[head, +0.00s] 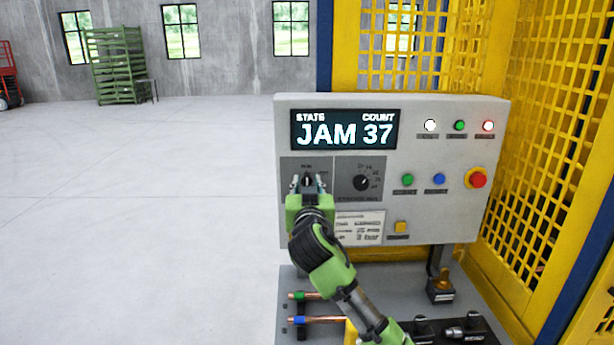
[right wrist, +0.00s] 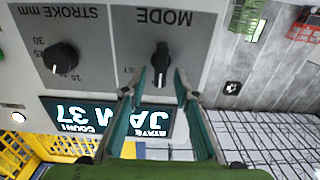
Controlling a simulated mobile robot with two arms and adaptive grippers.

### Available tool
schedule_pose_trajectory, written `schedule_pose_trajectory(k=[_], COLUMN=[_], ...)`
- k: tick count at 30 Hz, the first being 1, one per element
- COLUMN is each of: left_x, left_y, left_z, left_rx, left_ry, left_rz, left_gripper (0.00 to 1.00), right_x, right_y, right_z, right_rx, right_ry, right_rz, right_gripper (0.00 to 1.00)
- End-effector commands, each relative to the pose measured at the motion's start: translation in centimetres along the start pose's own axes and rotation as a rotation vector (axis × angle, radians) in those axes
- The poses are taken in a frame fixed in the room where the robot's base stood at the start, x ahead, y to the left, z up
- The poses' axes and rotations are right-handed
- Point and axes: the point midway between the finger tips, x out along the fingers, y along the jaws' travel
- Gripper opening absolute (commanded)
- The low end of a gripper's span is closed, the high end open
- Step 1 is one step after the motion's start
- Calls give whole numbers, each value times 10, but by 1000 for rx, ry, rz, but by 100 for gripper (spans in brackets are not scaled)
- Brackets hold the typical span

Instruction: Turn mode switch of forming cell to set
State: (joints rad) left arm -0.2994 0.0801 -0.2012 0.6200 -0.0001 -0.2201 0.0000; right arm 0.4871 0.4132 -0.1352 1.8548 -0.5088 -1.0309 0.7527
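The forming cell's control panel (head: 440,215) is a pale box whose display (head: 345,130) reads JAM 37. The mode switch (head: 307,181) is a black knob on a grey plate at the panel's left. It also shows in the right wrist view as a black knob (right wrist: 161,62) with a white mark, under the inverted word MODE. My right gripper (head: 307,185) is in front of this knob. In the right wrist view its two fingers (right wrist: 160,82) are apart, one on each side of the knob's lower end; I cannot tell whether they touch it. My left gripper is not in view.
The stroke knob (head: 361,182) is just right of the mode switch. Lit buttons and a red emergency stop (head: 477,180) are farther right. Yellow mesh guarding (head: 545,140) stands behind and right. Copper tubes (head: 318,320) lie on the bench below. The floor at left is clear.

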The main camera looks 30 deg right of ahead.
Motion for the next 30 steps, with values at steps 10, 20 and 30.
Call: schedule_pose_trajectory(k=[10,20,30], left_x=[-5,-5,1], left_y=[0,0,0], left_z=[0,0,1], left_rx=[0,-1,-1], left_ry=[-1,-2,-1], left_rz=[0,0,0], left_gripper=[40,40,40], right_x=[14,14,14], right_y=[0,0,0], right_z=[1,1,3], right_rx=[0,0,35], right_ry=[0,-1,-1], right_rz=[-1,-1,0], right_gripper=[28,0,0])
